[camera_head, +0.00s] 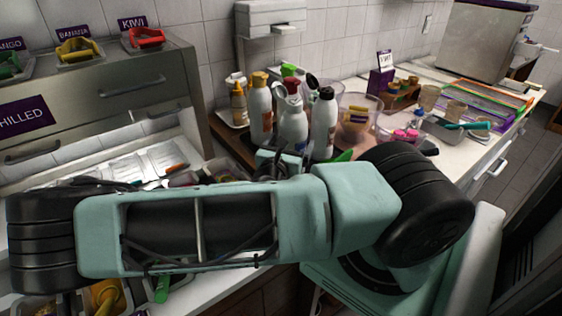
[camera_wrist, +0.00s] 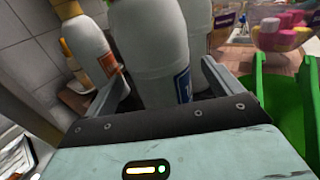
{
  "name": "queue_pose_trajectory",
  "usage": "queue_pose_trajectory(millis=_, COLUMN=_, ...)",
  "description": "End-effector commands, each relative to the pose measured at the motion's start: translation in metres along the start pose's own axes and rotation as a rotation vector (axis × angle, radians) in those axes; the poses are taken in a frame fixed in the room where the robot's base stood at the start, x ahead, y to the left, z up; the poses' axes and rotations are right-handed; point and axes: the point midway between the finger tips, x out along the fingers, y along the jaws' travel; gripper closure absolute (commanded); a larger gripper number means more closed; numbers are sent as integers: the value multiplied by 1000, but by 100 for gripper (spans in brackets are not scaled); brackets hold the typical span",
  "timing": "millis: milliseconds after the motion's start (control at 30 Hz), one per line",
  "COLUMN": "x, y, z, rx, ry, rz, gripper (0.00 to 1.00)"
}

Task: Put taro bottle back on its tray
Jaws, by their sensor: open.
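Several white bottles stand close together on the counter in the head view. The middle one (camera_head: 292,125) has a red top; others have an orange cap (camera_head: 260,105) and a black cap (camera_head: 323,122). No label readable as taro shows, so I cannot tell which is the taro bottle. In the wrist view my gripper (camera_wrist: 162,72) is open, with its fingers on either side of a white bottle (camera_wrist: 150,40) with a bluish label edge. Contact with it is unclear. In the head view my arm mostly hides the gripper. Which tray belongs to taro is unclear.
A small white tray (camera_head: 224,118) stands behind the bottles at left. A clear tub (camera_head: 358,118) stands to their right. A green object (camera_wrist: 272,100) lies close right of my gripper. A chilled cabinet (camera_head: 150,85) stands at left. The crowded counter leaves little room.

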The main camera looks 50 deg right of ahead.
Motion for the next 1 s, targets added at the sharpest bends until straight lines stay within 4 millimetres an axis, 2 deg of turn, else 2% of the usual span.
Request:
queue_pose_trajectory(millis=33, x=-11, y=2, z=-3, rx=3, ry=0, rz=6, gripper=9)
queue_pose_trajectory(millis=200, x=-44, y=2, z=-3, rx=4, ry=0, rz=6, gripper=9)
queue_pose_trajectory(millis=400, x=-73, y=1, z=0, rx=2, ry=2, rz=2, gripper=9)
queue_pose_trajectory(millis=600, x=-86, y=0, z=0, rx=-1, ry=0, rz=0, gripper=9)
queue_pose_trajectory(millis=1000, x=-88, y=0, z=3, rx=0, ry=-1, rz=-2, gripper=9)
